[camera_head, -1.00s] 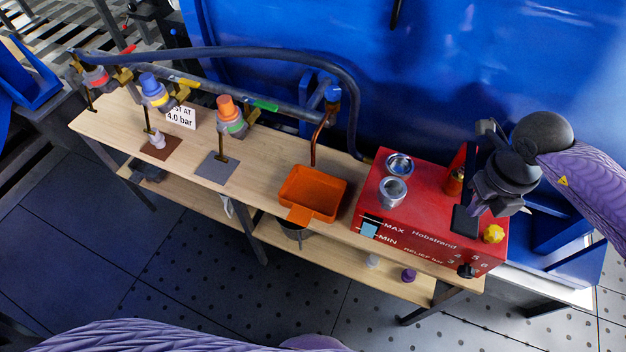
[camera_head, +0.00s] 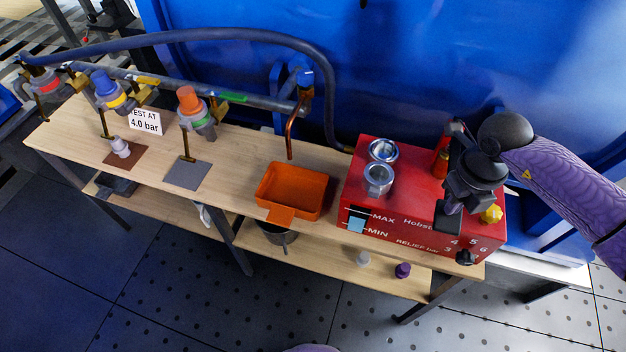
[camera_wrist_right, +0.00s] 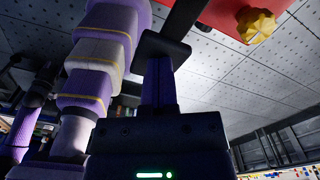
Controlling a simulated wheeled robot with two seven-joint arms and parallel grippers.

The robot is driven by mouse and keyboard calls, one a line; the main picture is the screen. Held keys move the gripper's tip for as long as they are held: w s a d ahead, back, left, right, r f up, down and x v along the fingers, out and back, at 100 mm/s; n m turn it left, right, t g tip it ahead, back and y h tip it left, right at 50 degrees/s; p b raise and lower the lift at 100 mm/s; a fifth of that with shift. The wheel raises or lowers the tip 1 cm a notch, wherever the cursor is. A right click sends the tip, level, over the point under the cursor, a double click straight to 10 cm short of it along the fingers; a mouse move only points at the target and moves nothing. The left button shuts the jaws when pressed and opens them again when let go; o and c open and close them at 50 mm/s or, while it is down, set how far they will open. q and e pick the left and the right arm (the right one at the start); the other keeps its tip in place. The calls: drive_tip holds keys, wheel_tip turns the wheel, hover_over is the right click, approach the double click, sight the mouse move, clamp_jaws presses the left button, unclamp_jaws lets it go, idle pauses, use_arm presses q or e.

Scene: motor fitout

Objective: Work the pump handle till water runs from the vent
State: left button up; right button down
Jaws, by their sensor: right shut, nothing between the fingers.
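The red pump box (camera_head: 400,211), with MAX and MIN marks beside a pale blue level window (camera_head: 356,222), stands at the bench's right end. My right gripper (camera_head: 449,216) is shut and empty over the box's right part. Its closed tips also show in the right wrist view (camera_wrist_right: 160,48). A dark bar (camera_wrist_right: 186,18) passes close behind them there, perhaps the pump handle; I cannot tell if they touch. My wrist hides much of that area. A bent copper pipe (camera_head: 291,130), perhaps the vent, points down over an orange tray (camera_head: 292,190). No water shows at its end. My left gripper is out of view.
A yellow knob (camera_head: 491,214) and a black knob (camera_head: 465,257) sit on the box near my gripper. Colour-capped valves (camera_head: 190,103) line the dark pipe at left. A blue wall rises behind the bench.

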use_arm(q)
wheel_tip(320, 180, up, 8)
drive_tip(key=p, duration=0.7)
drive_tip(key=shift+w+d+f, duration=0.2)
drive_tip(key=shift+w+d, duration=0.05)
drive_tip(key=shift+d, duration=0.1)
use_arm(e)
wheel_tip(320, 180, up, 8)
drive_tip(key=shift+s+r, duration=0.2)
drive_tip(key=shift+s, duration=0.2)
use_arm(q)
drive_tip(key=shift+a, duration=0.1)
use_arm(e)
drive_tip(key=shift+a, duration=0.1)
use_arm(q)
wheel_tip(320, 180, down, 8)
drive_tip(key=b, duration=0.7)
use_arm(e)
drive_tip(key=f, duration=0.8)
drive_tip(key=shift+w+f, duration=0.35)
drive_tip(key=shift+w, duration=0.05)
use_arm(q)
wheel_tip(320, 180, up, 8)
drive_tip(key=p, duration=0.8)
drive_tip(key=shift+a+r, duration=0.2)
use_arm(e)
wheel_tip(320, 180, up, 9)
drive_tip(key=shift+s+f, duration=0.15)
drive_tip(key=shift+s, duration=0.25)
